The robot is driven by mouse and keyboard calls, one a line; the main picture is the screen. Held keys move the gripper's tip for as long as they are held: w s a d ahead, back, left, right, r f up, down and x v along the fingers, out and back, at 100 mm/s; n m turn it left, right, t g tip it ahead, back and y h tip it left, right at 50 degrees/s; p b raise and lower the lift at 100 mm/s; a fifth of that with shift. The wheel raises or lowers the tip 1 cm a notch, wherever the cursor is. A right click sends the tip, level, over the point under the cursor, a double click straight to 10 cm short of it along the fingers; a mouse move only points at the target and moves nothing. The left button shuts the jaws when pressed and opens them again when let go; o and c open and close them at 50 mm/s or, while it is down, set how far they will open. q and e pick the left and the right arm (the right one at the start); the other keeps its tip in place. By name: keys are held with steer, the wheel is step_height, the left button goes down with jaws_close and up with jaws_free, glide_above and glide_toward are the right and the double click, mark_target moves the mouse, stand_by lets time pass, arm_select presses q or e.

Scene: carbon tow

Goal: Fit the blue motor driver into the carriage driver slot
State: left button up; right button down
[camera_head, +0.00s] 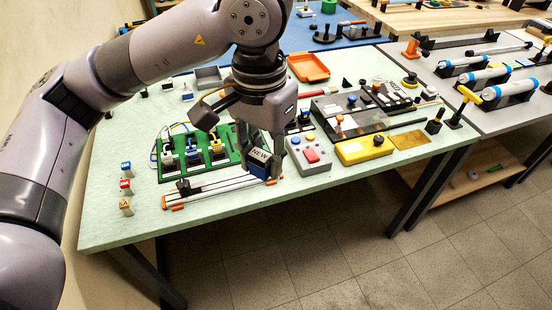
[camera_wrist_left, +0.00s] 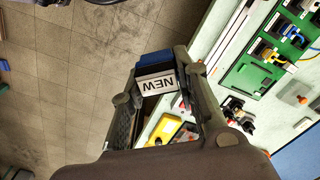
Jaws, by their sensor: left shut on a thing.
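The blue motor driver (camera_head: 258,172) carries a white label reading NEW. My left gripper (camera_head: 261,166) is shut on it and holds it above the front part of the green table, near the right end of a linear rail. In the left wrist view the driver (camera_wrist_left: 155,62) sits between the two fingers of my left gripper (camera_wrist_left: 160,78), with its label facing the camera. The rail (camera_head: 225,190) has orange ends, and a small black carriage (camera_head: 184,187) stands near its left end. The slot in the carriage is too small to make out. My right gripper is out of view.
A green board (camera_head: 226,158) with several blue, white and yellow modules lies behind the rail. A grey box with a red button (camera_head: 311,156) and a yellow box (camera_head: 364,149) stand to the right. Small labelled blocks (camera_head: 126,186) stand at the left. The table's front edge is close.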

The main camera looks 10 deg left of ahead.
arm_select(q)
steer(key=w+d+n, duration=0.4)
steer(key=w+d, duration=0.4)
steer(key=d, duration=0.2)
steer(key=shift+n, duration=0.3)
